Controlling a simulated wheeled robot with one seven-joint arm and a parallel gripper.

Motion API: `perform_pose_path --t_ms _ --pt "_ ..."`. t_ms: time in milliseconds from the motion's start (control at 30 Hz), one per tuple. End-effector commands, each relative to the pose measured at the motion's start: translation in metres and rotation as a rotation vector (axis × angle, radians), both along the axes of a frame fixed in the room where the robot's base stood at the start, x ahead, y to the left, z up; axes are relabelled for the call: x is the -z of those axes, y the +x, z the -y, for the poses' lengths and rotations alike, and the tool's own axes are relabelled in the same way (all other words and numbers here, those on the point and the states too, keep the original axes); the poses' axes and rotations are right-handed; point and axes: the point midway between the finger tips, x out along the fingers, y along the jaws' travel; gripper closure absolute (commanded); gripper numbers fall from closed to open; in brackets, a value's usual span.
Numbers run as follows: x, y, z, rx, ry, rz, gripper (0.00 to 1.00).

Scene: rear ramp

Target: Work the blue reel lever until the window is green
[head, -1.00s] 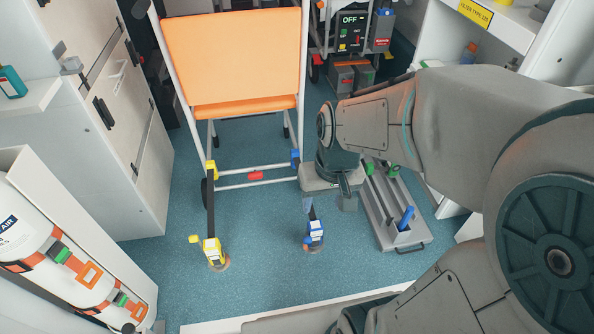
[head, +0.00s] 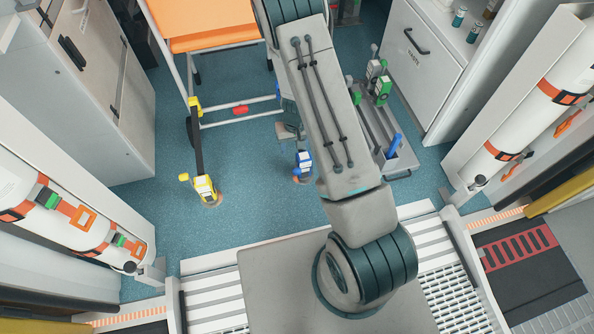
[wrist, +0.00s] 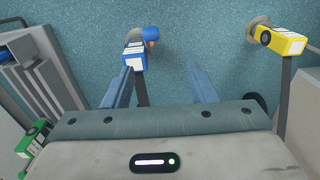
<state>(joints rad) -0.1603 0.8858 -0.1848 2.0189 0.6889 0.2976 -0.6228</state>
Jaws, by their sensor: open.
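The blue reel (head: 302,163) stands on the floor in front of the orange-seated chair, partly beside my arm in the head view. In the wrist view the blue reel (wrist: 135,55) has a white label and a dark strap running toward me. Its blue lever (wrist: 150,34) sticks out at the far right of the reel, with a small orange patch beside it. I cannot make out the window's colour. My gripper (wrist: 158,68) is open and empty, its two blue-grey fingers apart. The strap passes between them in the picture, and the reel appears just beyond the left fingertip. Contact cannot be seen.
A yellow reel (head: 204,188) stands on the floor to the left, its strap running to the orange chair (head: 200,24). A grey rack (head: 402,160) with green and blue handles lies to the right. White cylinders (head: 40,205) line the left side. Blue floor between the reels is clear.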

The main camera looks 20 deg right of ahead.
Motion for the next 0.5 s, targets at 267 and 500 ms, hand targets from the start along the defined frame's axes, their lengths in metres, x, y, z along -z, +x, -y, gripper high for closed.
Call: perform_pose_path --t_ms 267,500 --pt "0.042 -0.001 0.010 -0.006 -0.046 -0.010 0.48" --pt "0.079 -0.002 0.011 -0.005 -0.046 -0.013 0.48"
